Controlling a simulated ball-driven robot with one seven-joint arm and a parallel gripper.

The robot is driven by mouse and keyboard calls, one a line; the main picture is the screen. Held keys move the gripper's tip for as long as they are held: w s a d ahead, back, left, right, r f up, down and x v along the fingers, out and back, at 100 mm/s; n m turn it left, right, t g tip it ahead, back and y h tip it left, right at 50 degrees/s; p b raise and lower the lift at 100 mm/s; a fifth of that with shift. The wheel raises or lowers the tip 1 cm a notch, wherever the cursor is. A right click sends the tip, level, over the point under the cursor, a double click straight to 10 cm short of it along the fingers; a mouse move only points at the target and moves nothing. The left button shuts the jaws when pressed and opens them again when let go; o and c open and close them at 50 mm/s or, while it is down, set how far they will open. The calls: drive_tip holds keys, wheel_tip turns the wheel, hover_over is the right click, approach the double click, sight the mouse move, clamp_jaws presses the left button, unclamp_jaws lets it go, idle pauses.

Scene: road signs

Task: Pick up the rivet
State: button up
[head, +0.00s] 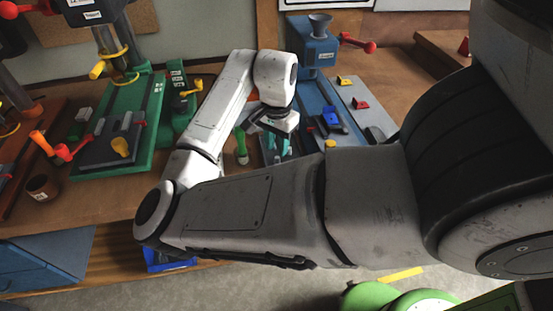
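My gripper (272,122) hangs below my white wrist, over the bench just left of the blue machine's base. It is small and partly covered by the wrist, so I cannot tell whether its fingers are open or shut. Small teal and grey parts (283,146) show just below it; I cannot tell whether they belong to the gripper or to something on the bench. I cannot make out the rivet for certain. It may be too small to see or hidden behind my arm.
A blue machine (314,48) with a red-knobbed lever stands behind right of the gripper. A grey plate (352,103) beside it holds small coloured parts. A green-based press (120,127) stands left. A green-handled tool (241,143) lies close left of the gripper. My arm hides the bench's front middle.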

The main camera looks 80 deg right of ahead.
sight(277, 163)
drive_tip(key=shift+s+a+f+p, duration=0.1)
drive_tip(key=shift+f+p, duration=0.05)
drive_tip(key=shift+f, duration=0.9)
drive_tip(key=shift+a+f+p, duration=0.1)
drive_tip(key=shift+f+p, duration=0.05)
drive_tip(key=shift+f, duration=0.85)
drive_tip(key=shift+c, duration=0.2)
clamp_jaws()
